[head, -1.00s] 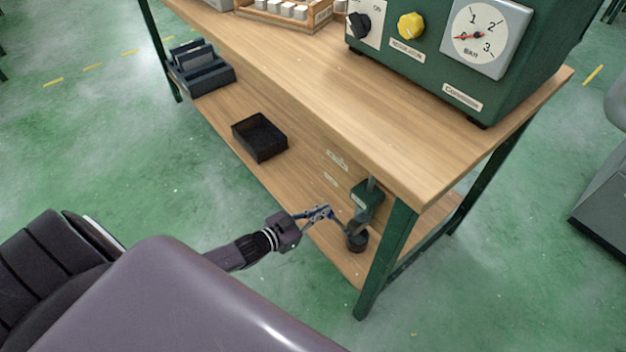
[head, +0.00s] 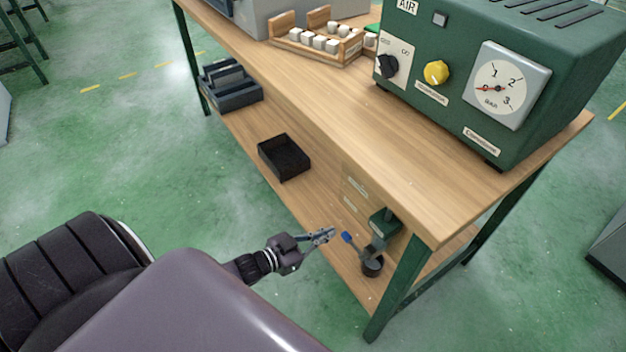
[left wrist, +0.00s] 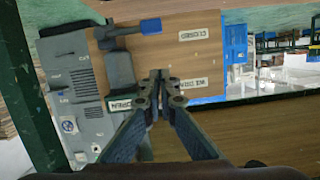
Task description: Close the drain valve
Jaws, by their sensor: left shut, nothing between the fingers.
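My right gripper is not in view.
A green compressor (head: 545,70) with a gauge (head: 507,84) and yellow knob (head: 437,72) stands on the bench top (head: 330,110). A black bin (head: 284,157) is on the lower shelf. The green bench leg (head: 402,285) stands right of the cup. The floor in front is clear.

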